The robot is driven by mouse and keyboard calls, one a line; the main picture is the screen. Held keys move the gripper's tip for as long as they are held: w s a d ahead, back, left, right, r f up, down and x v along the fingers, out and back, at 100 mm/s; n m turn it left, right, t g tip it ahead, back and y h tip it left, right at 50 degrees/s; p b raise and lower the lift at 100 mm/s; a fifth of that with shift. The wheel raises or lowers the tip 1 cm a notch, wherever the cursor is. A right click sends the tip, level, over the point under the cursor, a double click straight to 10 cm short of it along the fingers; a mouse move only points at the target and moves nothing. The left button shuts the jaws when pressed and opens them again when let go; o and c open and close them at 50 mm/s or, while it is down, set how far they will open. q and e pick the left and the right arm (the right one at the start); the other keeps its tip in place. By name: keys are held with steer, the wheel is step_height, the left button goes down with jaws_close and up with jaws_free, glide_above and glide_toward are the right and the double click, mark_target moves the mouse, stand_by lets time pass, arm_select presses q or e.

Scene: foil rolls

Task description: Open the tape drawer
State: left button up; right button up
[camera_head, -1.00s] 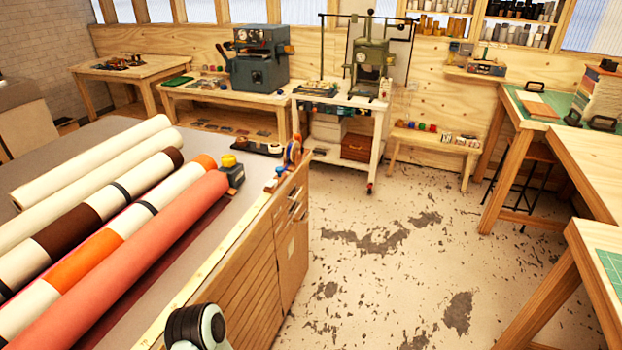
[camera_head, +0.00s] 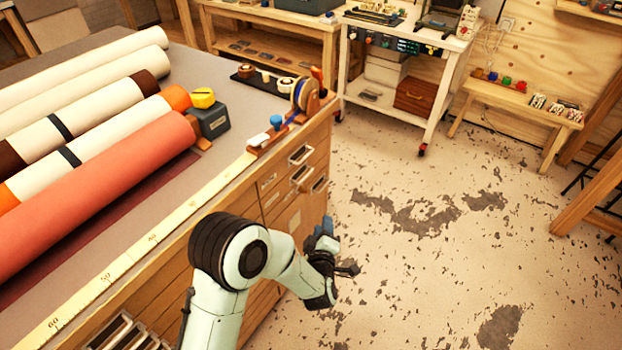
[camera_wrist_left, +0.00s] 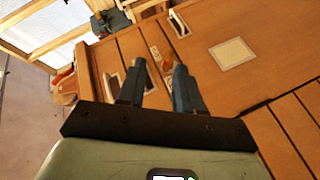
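A wooden cabinet (camera_head: 285,200) under the worktop has small drawers with metal handles, including an upper one (camera_head: 301,155) and one just below it (camera_head: 300,175). They look shut. I cannot tell which is the tape drawer. My left gripper (camera_head: 322,230) is beside the cabinet's drawer end, lower than these handles in the picture. In the left wrist view, its two blue-grey fingers (camera_wrist_left: 158,75) are apart with nothing held, pointing towards the wooden drawer fronts and their handles. A pale label plate (camera_wrist_left: 232,53) shows there too. My right gripper is not in view.
Fabric rolls (camera_head: 100,190) lie on the worktop, beside a tape dispenser (camera_head: 210,118). A blue tape roll (camera_head: 305,95) stands at the worktop's corner above the drawers. Open floor (camera_head: 430,230) lies right of the cabinet. A white wheeled cart (camera_head: 395,100) stands behind.

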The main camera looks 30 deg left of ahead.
arm_select(q)
step_height(320, 180, up, 10)
steer(key=a+f+n+t+y+b, duration=0.1)
steer(key=a+n+y+b, duration=0.2)
steer(key=n+y, duration=0.35)
steer(key=d+b+x, duration=0.1)
steer(key=x, duration=1.2)
steer(key=shift+w+a+r+n+h, duration=0.2)
steer(key=shift+w+a+n+h, duration=0.2)
steer(key=shift+w, duration=0.2)
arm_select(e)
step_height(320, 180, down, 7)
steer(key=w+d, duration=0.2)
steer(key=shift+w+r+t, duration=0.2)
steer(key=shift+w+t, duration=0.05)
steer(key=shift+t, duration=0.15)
arm_select(q)
steer(key=shift+d, duration=0.1)
jaws_close()
